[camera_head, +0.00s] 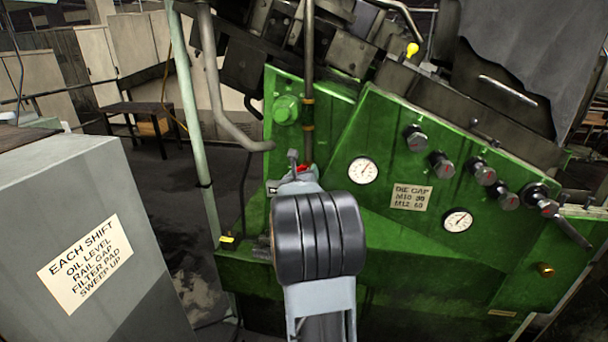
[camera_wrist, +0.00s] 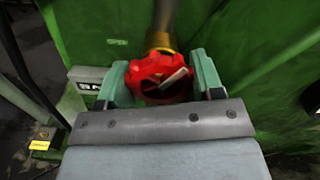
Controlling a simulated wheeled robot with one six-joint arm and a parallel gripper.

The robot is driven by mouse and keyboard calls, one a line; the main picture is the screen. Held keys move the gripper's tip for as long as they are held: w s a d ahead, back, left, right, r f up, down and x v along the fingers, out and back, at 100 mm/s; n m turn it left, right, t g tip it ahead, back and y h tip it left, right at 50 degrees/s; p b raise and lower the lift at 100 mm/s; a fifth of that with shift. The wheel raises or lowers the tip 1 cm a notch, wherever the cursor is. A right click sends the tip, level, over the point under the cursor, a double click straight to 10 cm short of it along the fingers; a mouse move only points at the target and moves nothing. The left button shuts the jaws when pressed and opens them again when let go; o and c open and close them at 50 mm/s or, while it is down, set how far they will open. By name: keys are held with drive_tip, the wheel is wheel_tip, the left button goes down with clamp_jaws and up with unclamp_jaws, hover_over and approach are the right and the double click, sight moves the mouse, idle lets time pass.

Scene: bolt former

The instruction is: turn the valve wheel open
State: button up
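The red valve wheel (camera_wrist: 158,76) is in the wrist view, in front of a brass collar on a dark pipe. My gripper (camera_wrist: 160,72) has one pale green finger on each side of the wheel. Both fingers appear at or very near the rim, with no clear gap; whether they press on it I cannot tell. A pale strip lies across the wheel's middle. In the head view only a small red part of the wheel (camera_head: 304,168) shows above my wrist, and my arm hides most of my gripper.
The green machine panel (camera_head: 400,235) stands close behind the wheel, with gauges and several black knobs (camera_head: 441,164) at the right. A grey pipe (camera_head: 222,100) runs down at the left. A grey cabinet (camera_head: 165,290) with a notice stands at the left front.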

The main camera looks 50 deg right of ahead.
drive_tip(key=c, duration=0.3)
drive_tip(key=shift+c, duration=0.2)
drive_tip(key=shift+f, duration=0.1)
